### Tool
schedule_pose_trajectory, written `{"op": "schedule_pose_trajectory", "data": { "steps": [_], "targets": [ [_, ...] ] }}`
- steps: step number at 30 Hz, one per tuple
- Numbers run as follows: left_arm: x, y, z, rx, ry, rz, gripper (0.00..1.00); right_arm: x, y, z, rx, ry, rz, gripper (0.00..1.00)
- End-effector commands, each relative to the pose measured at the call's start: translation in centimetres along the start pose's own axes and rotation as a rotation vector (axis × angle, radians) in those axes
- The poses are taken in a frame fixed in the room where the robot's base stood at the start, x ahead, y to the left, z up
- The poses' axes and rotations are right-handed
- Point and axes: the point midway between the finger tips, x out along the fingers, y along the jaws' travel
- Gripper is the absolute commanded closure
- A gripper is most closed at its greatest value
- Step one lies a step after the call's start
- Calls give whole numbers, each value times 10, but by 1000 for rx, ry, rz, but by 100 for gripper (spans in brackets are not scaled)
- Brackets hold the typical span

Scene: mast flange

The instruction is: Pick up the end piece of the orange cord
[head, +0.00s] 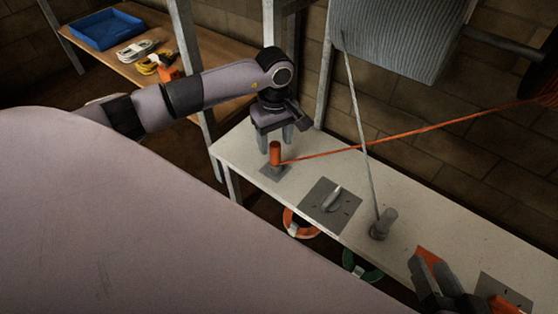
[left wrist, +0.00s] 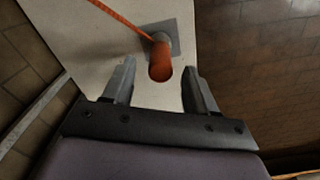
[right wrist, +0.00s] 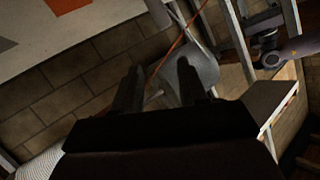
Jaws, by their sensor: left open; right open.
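The end piece of the orange cord is an orange cylinder (head: 275,153) standing upright on a small grey plate (head: 272,172) at the left end of the white bench. The orange cord (head: 400,136) runs from its base to the right. My left gripper (head: 274,138) is open just above and behind the end piece. In the left wrist view the end piece (left wrist: 160,62) lies ahead, between the lines of the open fingers (left wrist: 158,85), and nothing is gripped. My right gripper (head: 450,290) is at the bottom right of the head view; its fingers (right wrist: 158,85) are apart and empty.
The white bench (head: 320,170) also carries a grey plate with a lever (head: 333,198) and a grey cylinder (head: 383,223) with a grey line rising from it. Orange and green rings hang at the front edge. A shelf with a blue tray (head: 105,28) stands behind left.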

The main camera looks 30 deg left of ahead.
Motion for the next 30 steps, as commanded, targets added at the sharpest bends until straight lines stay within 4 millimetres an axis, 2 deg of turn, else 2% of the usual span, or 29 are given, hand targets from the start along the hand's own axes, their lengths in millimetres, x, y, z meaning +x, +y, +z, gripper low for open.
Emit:
{"op": "schedule_pose_trajectory", "data": {
  "steps": [3,7,11,17,18,20,21,23,30],
  "targets": [
    [23,-1,1,-2,-3,0,43,-2,6,5,-40,22,19,57],
    [40,-1,0,-2,-3,2,43,-6,11,4,-80,46,38,57],
    [47,-1,0,-1,-3,3,43,-8,12,2,-99,57,47,57],
    [47,-1,0,-2,-3,4,43,-9,12,1,-101,59,49,57],
    [47,-1,0,-2,-3,4,49,-9,12,1,-101,59,49,57],
    [47,-1,0,-2,-3,4,69,-8,12,1,-101,59,48,57],
    [47,-1,0,-2,-3,4,82,-8,12,1,-101,59,48,57],
    [47,-1,0,-2,-3,4,100,-8,12,1,-101,58,48,57],
    [46,0,0,-2,-3,5,100,-8,12,2,-100,58,48,57]
  ]
}}
